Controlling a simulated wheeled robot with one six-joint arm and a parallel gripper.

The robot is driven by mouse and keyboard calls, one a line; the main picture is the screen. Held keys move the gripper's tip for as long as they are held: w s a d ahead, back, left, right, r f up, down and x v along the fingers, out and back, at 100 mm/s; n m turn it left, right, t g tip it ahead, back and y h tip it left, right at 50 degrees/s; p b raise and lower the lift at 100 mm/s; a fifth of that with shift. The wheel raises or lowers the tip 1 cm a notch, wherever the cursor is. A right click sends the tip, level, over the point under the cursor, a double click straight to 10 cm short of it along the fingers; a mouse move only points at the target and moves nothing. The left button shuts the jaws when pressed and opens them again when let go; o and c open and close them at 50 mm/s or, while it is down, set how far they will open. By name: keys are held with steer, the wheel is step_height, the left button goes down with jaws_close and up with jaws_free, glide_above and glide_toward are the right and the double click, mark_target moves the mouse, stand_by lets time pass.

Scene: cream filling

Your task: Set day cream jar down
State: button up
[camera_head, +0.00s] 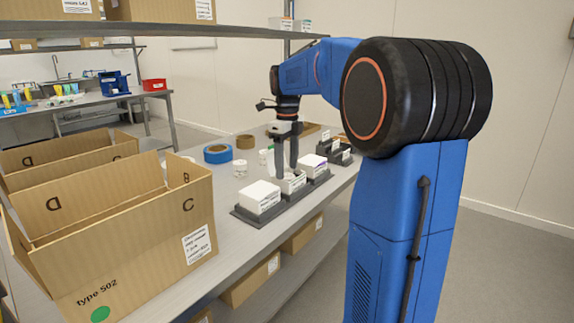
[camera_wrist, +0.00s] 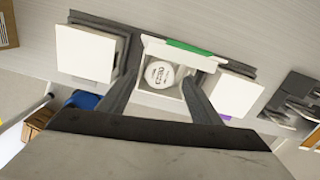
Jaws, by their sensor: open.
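The day cream jar (camera_wrist: 160,74), with a round white lid and dark print, sits upright inside an open white box (camera_wrist: 149,99) in the wrist view. The box has a raised flap with a green edge (camera_wrist: 188,46). My gripper (camera_wrist: 161,82) is open, with one finger on each side of the jar and apart from it. In the head view my gripper (camera_head: 287,173) points down at the open box (camera_head: 292,187), the middle one in a dark holder (camera_head: 240,213). The jar is hidden in the head view.
Closed white boxes stand left (camera_head: 260,196) and right (camera_head: 312,165) of the open box. White jars (camera_head: 240,168), blue tape (camera_head: 217,153) and brown tape (camera_head: 245,142) lie behind on the table. A large open carton (camera_head: 130,235) fills the left, and a shelf (camera_head: 150,29) runs above.

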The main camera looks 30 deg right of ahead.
mark_target(287, 176)
step_height(287, 176, up, 13)
steer(key=s+a+f+n+t, duration=0.1)
steer(key=s+a+f+n, duration=0.4)
steer(key=s+n, duration=0.3)
steer(key=s+a+f+n+t, duration=0.1)
steer(key=s+a+f+n, duration=0.3)
steer(key=s+a+n, duration=0.3)
steer(key=s+a+f+n+t, duration=0.1)
steer(key=s+a+f+n, duration=0.1)
steer(key=s+f+n, duration=0.5)
steer(key=s+a+f+n+t, duration=0.1)
steer(key=s+f+n, duration=0.7)
steer(key=f, duration=0.1)
steer(key=shift+a+f+t, duration=0.3)
steer(key=shift+a+t, duration=0.1)
